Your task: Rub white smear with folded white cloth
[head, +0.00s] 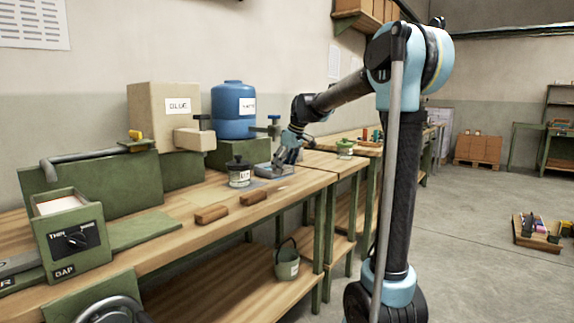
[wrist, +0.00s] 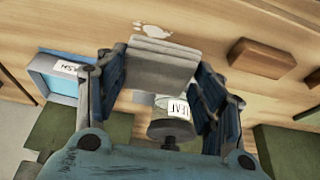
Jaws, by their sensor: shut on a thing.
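The folded white cloth (wrist: 160,65) shows greyish-white in the wrist view, held between the two blue fingers of my gripper (wrist: 160,75). My gripper is shut on it. The white smear (wrist: 170,31) lies on the wooden bench just beyond the cloth's far edge, as pale irregular patches. The cloth may cover part of it; I cannot tell whether cloth and wood touch. In the head view my gripper (head: 284,158) is low over the bench, right of the lidded jar; the cloth is hard to make out there.
A lidded, labelled jar (head: 239,172) stands close to my gripper. A blue tray (wrist: 58,75) lies left in the wrist view. Two brown blocks (head: 212,214) (head: 253,197) lie near the front edge of the bench (head: 180,238). A blue drum (head: 233,108) and cardboard box (head: 163,112) stand behind.

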